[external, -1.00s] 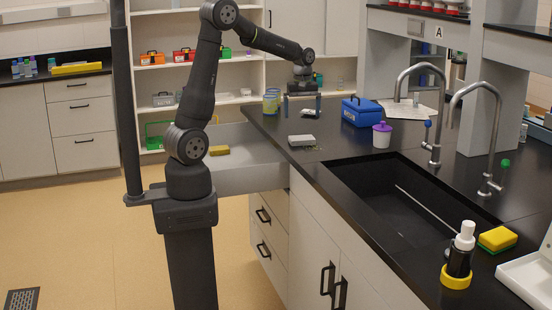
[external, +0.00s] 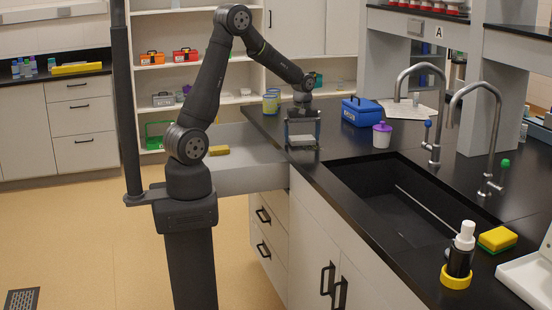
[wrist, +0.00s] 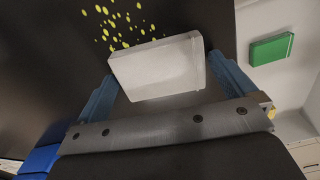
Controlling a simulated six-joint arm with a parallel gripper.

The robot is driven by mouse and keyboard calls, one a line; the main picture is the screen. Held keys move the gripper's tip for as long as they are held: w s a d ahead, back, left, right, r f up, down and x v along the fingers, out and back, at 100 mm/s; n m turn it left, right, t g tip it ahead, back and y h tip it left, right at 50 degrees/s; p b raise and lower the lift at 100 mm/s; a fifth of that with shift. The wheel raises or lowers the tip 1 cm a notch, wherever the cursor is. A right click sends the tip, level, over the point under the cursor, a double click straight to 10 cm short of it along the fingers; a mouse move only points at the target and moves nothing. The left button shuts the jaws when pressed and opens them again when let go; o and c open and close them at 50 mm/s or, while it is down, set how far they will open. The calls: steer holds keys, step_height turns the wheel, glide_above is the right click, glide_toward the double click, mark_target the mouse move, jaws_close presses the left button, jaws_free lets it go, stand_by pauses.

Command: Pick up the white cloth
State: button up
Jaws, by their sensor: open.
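The white cloth (external: 302,141) is a folded, block-like pad lying on the black counter near its left end. In the wrist view the cloth (wrist: 158,68) lies between and a little beyond the two blue fingers. My gripper (external: 303,146) is open, pointing down over the cloth with a finger on either side of it. In the wrist view my gripper (wrist: 161,75) appears to straddle the cloth. I cannot tell whether the fingers touch it.
Yellow-green spots (wrist: 115,20) lie on the counter beside the cloth. The sink (external: 400,205) opens to the right.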

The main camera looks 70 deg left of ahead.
steer(key=c, duration=0.7)
steer(key=shift+r, duration=0.1)
